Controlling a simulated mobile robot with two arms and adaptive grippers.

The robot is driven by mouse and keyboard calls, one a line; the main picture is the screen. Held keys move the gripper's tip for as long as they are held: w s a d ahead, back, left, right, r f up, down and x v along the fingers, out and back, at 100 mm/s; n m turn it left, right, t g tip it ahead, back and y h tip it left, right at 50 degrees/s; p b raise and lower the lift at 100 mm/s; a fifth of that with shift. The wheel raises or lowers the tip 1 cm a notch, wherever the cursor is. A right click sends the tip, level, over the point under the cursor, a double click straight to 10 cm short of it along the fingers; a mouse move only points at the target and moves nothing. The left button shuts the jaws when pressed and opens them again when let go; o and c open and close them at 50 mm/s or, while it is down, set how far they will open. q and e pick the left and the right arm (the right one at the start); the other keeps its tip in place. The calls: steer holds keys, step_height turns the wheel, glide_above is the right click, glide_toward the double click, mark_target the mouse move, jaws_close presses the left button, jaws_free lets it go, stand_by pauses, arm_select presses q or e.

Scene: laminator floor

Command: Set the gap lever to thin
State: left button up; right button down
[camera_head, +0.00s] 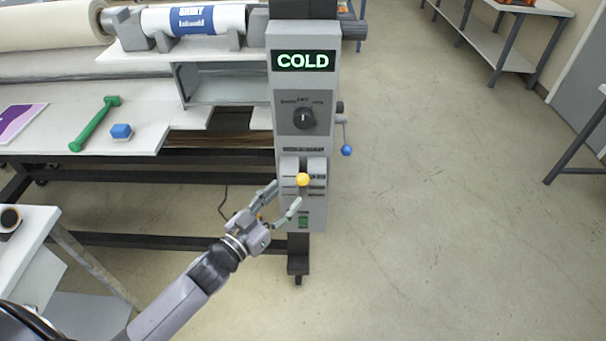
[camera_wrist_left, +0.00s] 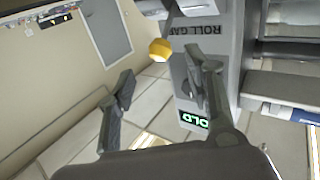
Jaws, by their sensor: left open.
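The gap lever has a round yellow knob (camera_head: 303,179) and sits in the lower part of the grey control column (camera_head: 290,88). The knob also shows in the left wrist view (camera_wrist_left: 160,49), beyond the fingertips. My left gripper (camera_head: 283,194) is open, with its fingers pointing up and right toward the knob. In the left wrist view the open fingers (camera_wrist_left: 160,88) have nothing between them, and the knob appears apart from them. Marks stand beside the lever slot, but their words are too small to read. My right gripper is not in view.
A display (camera_head: 303,61) reads COLD above a black dial (camera_head: 304,118). A blue-knobbed crank (camera_head: 346,150) sticks out at the column's right. Floor to the right is clear.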

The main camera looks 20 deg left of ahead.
mark_target(299, 184)
arm_select(q)
steer(key=p+x, duration=0.1)
steer(key=x, duration=0.7)
steer(key=shift+w, duration=0.1)
jaws_close()
stand_by(0.4)
